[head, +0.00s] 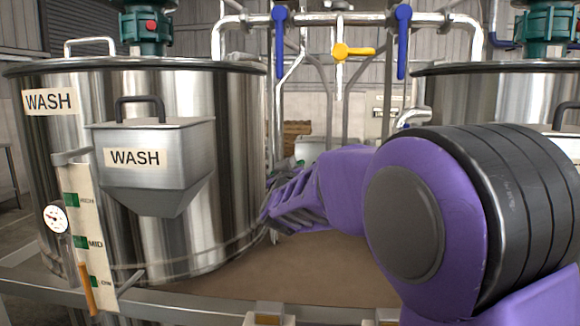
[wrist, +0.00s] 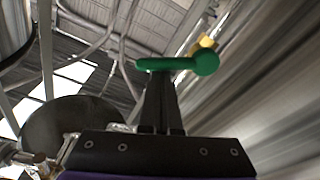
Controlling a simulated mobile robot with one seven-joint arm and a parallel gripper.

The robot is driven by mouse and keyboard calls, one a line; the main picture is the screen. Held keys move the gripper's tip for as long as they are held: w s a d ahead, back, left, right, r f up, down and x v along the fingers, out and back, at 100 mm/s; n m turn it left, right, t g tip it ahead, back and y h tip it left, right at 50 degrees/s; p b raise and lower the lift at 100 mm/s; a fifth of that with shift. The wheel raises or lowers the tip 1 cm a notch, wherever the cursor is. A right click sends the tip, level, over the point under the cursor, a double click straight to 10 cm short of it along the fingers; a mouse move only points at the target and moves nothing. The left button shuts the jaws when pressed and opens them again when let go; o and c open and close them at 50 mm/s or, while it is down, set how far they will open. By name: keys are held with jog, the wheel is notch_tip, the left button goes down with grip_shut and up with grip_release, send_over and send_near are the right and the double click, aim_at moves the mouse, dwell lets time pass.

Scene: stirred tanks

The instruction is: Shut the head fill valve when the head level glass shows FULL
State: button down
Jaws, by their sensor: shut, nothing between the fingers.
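My gripper (wrist: 161,85) is shut and empty; in the wrist view its fingertips are just below a green lever handle (wrist: 180,64). I cannot tell whether they touch it. In the head view my purple arm reaches left towards the WASH tank, and the fingertips are hard to make out. The pipe rack has a left blue valve handle (head: 280,42) and a right blue one (head: 403,40), both hanging down. A yellow valve handle (head: 354,51) lies level between them. I see no glass marked FULL and no valve labelled head fill.
The steel WASH tank (head: 235,120) stands left, with a WASH hopper (head: 150,190) on its front. Its level glass (head: 88,235) is marked HIGH, MID and LOW, with orange near the bottom. Another tank (head: 450,95) stands right, partly behind my arm.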

jog(key=shift+d+f, duration=0.1)
jog(key=shift+f, duration=0.05)
jog(key=shift+d+f+m+b, duration=0.55)
jog(key=shift+f+m+b, duration=0.35)
jog(key=shift+m, duration=0.1)
dwell(0.4)
